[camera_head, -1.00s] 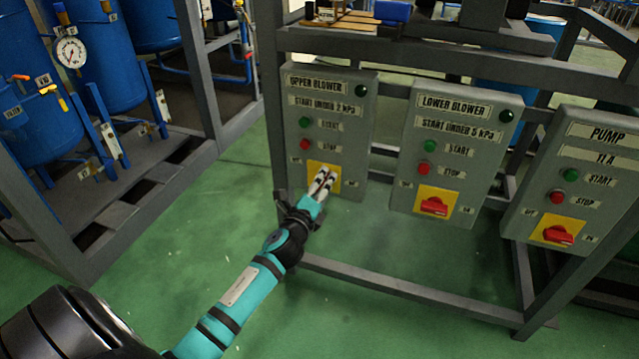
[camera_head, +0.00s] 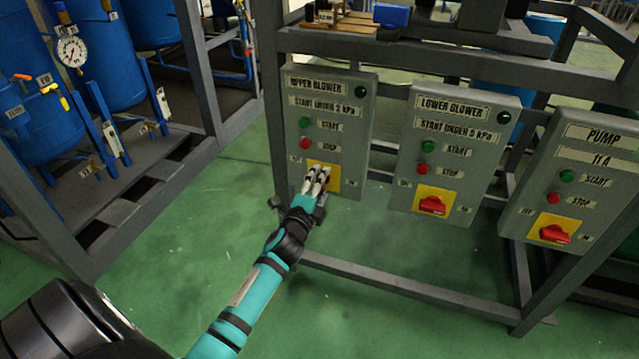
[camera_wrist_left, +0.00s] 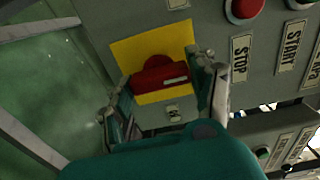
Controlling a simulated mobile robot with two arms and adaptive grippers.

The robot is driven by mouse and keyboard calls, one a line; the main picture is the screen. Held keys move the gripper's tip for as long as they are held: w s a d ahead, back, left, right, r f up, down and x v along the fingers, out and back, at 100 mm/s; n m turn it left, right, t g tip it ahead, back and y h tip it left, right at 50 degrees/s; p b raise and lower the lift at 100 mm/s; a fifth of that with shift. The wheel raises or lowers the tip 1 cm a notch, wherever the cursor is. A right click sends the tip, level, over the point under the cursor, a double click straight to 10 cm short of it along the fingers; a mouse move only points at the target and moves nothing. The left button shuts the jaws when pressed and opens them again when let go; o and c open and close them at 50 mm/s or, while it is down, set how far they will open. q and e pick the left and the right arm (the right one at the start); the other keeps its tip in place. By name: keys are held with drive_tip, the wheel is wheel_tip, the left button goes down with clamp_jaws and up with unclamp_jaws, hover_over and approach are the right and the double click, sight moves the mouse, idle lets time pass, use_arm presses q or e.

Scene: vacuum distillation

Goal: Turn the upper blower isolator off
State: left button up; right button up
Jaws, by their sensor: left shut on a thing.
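The upper blower panel (camera_head: 342,110) is a grey box with a green start button, a red stop button and a yellow isolator plate (camera_head: 333,179) at its bottom. The upper blower isolator, a red rotary handle (camera_wrist_left: 160,78), shows in the left wrist view between my left gripper's fingers. My left gripper (camera_head: 317,176) is at the plate, shut on the handle; its fingers hide the handle in the head view. In the wrist view the gripper (camera_wrist_left: 165,92) has one finger at each end of the handle. My right gripper is not in view.
The lower blower panel (camera_head: 452,145) and the pump panel (camera_head: 577,180) stand to the right, each with a red isolator handle. A grey frame (camera_head: 420,292) carries the panels. Blue tanks (camera_head: 100,60) stand at the left. The green floor in front is clear.

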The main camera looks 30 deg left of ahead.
use_arm(q)
drive_tip(key=shift+f, duration=0.1)
drive_tip(key=o, duration=1.2)
drive_tip(key=shift+c, duration=0.2)
drive_tip(key=shift+s, duration=0.1)
drive_tip(key=v, duration=1.2)
drive_tip(key=shift+a, duration=0.1)
